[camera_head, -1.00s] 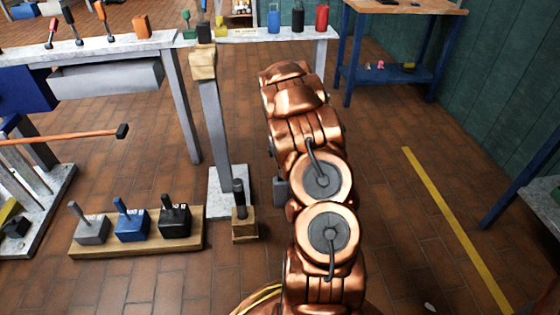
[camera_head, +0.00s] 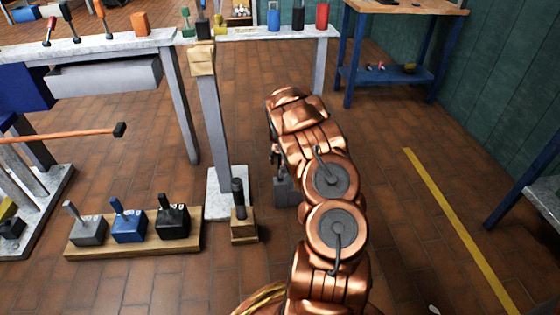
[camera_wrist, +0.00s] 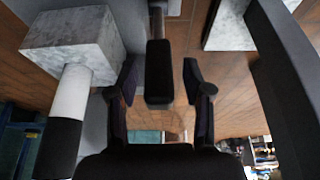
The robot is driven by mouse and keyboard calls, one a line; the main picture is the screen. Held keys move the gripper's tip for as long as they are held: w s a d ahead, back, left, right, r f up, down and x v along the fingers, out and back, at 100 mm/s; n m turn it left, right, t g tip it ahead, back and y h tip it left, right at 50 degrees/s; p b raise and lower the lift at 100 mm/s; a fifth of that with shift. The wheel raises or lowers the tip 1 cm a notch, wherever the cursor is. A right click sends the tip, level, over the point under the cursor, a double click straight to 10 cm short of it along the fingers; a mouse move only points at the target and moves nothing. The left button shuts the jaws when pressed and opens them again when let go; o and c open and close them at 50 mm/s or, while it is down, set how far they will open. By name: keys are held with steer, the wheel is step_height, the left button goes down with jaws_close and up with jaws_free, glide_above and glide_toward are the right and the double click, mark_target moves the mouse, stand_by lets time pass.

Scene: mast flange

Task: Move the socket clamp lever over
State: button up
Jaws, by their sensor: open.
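In the wrist view, a bar with a black grip (camera_wrist: 158,75) reaches in from the top between my open fingers. It looks like the lever, but I cannot tell whether the fingers touch it. My gripper (camera_wrist: 160,88) is open. To the left is a pale grey block (camera_wrist: 75,38) with a white rod ending in a black grip (camera_wrist: 58,148). In the head view, a grey post (camera_head: 213,125) with a wooden block (camera_head: 202,58) on top stands on a pale base. My arm hides most of what is at my gripper; a grey block (camera_head: 286,191) shows beside it.
A wooden board (camera_head: 135,242) with grey, blue and black lever blocks lies on the floor at left. A small wooden stand with a black handle (camera_head: 238,196) is by the post. A bench (camera_head: 110,45) is behind. Floor at right is clear to the yellow line.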

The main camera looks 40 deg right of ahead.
jaws_close()
stand_by(0.4)
